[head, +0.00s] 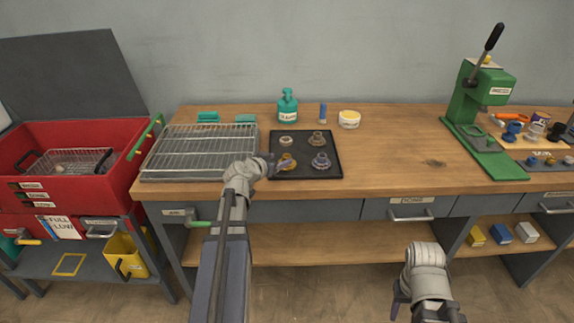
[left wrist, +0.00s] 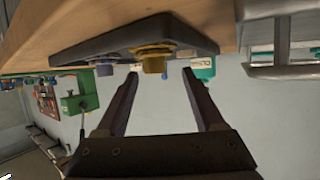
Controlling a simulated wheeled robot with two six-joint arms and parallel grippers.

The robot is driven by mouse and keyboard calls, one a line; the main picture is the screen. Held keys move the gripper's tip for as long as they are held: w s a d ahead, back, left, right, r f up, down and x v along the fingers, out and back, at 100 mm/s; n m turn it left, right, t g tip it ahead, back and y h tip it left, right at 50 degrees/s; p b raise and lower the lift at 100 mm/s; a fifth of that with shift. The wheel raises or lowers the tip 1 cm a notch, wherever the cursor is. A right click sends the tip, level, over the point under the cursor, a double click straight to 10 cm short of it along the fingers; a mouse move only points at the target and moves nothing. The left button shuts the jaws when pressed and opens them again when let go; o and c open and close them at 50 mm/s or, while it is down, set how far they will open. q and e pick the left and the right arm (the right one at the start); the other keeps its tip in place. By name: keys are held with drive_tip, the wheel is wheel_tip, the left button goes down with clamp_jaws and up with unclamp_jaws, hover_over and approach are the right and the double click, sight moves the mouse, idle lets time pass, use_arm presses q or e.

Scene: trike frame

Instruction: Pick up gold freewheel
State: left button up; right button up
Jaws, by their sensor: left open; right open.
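The gold freewheel (head: 287,159) sits at the near left of a black tray (head: 322,174) on the workbench. It also shows in the left wrist view (left wrist: 153,62), lined up between the open fingertips. My left gripper (head: 276,168) is at the tray's left side, right by the gold freewheel, and partly covers it in the head view. Its two fingers (left wrist: 161,76) are apart with nothing between them. My right gripper (head: 425,308) is open and empty, low in front of the bench. Whether the left fingers touch the freewheel I cannot tell.
Other parts on the tray are a pale ring (head: 287,141), a bronze-grey part (head: 318,139) and a bluish-grey part (head: 321,160). A wire rack (head: 190,150) stands left of the tray. A green press (head: 482,110) stands at right. The bench between tray and press is clear.

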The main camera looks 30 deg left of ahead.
sight(285, 158)
use_arm(q)
drive_tip(key=x, duration=0.1)
drive_tip(key=b+x, duration=0.1)
drive_tip(key=x, duration=0.3)
drive_tip(key=shift+w+d+b, duration=0.15)
drive_tip(key=shift+d+b, duration=0.2)
drive_tip(key=shift+r, duration=0.1)
drive_tip(key=shift+d, duration=0.1)
clamp_jaws()
